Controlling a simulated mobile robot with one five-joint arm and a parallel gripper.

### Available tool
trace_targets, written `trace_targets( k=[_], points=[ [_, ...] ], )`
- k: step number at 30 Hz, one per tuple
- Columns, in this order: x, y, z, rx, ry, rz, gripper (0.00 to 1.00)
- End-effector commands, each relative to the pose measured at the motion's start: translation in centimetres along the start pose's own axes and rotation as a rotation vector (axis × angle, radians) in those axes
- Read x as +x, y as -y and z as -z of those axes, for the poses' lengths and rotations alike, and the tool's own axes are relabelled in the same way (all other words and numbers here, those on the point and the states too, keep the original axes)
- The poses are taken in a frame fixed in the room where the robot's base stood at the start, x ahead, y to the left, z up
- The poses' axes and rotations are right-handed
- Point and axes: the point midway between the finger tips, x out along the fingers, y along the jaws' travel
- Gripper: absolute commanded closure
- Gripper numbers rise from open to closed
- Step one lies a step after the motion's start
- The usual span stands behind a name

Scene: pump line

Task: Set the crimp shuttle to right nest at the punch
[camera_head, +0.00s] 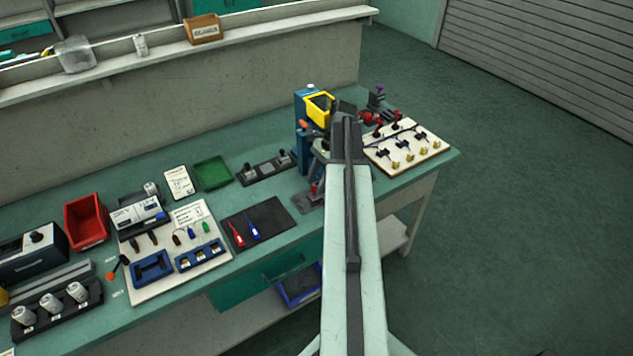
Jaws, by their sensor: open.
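A blue upright press (300,134), which looks like the punch, stands toward the right end of the bench, with an orange-red knob on its left side. Its grey base plate (306,200) shows at the front, with a small red part near it. My arm comes up from the bottom of the picture and covers much of the press's right side. My gripper (342,122) is at the far end of the arm, open, beside the press. Its fingertips are small and hard to make out. I cannot pick out the crimp shuttle or the nests with certainty; my arm may hide them.
A pale board (432,144) with several clamps is to the right. A dark strip with knobs (267,170), a black mat (258,222) and a green tray (212,173) lie left. The right floor is clear.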

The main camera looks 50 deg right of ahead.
Motion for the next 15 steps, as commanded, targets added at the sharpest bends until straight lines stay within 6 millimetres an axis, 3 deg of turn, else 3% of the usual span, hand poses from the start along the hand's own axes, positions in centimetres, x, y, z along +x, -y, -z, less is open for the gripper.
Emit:
trace_targets(
  k=[1,9,15],
  points=[
    [-1.4,0.0,-0.2,0.001,0.0,0.0,0.59],
    [-6.5,0.0,-0.2,0.002,-0.001,-0.001,0.59],
    [-6.9,-0.1,0.1,0.002,-0.001,-0.001,0.59]
  ],
)
